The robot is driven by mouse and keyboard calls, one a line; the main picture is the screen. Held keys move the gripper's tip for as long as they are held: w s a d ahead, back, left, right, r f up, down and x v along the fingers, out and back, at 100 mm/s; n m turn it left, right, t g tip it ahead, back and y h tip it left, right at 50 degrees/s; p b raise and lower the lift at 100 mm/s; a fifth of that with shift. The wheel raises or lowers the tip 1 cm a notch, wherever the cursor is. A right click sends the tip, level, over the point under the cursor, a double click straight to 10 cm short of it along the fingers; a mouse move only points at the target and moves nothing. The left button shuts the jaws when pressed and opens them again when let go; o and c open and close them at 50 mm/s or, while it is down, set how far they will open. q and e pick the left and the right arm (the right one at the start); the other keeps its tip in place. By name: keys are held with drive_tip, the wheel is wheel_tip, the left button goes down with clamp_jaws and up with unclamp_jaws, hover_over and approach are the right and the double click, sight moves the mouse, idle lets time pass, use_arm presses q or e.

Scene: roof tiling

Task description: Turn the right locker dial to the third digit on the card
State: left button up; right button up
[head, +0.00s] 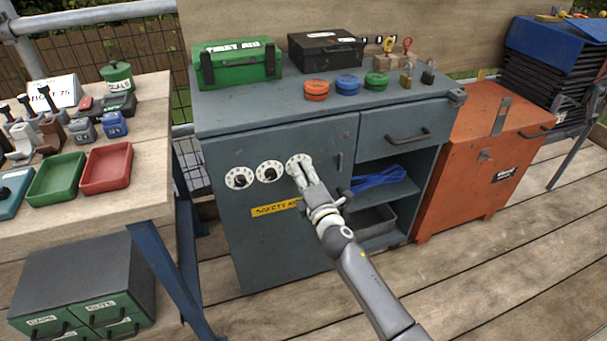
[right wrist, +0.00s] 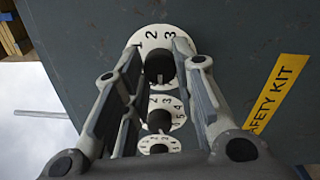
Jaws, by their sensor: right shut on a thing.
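The right locker dial (head: 291,163) is a white numbered disc with a black knob, on the front of the grey locker (head: 270,225). In the right wrist view the dial (right wrist: 151,45) shows digits 1, 2 and 3 above its knob (right wrist: 159,69). My right gripper (head: 304,171) is shut on that knob, one finger on each side. The digit the dial is set to cannot be made out. The middle dial (head: 269,172) and left dial (head: 239,178) are beside it. A white card (head: 58,92) stands on the left bench; its writing is not fully legible. My left gripper is not in view.
A yellow safety kit label (head: 276,208) is below the dials. An open shelf with a blue strap (head: 378,179) is to the right. A green first aid box (head: 238,63) and coloured discs stand on the locker top. An orange chest (head: 478,165) stands at the right.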

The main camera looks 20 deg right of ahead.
use_arm(q)
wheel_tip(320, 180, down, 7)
drive_tip(key=p, duration=0.1)
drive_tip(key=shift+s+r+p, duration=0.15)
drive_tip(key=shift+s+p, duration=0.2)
drive_tip(key=shift+p, duration=0.05)
use_arm(e)
drive_tip(key=shift+n+y, duration=0.3)
drive_tip(key=shift+n, duration=4.9)
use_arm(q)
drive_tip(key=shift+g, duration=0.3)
use_arm(e)
drive_tip(key=o, duration=1.1)
drive_tip(key=shift+c, duration=0.2)
drive_tip(key=shift+s, duration=0.1)
drive_tip(key=s, duration=1.1)
drive_tip(key=shift+s+d+f, duration=0.15)
drive_tip(key=shift+s+d, duration=0.25)
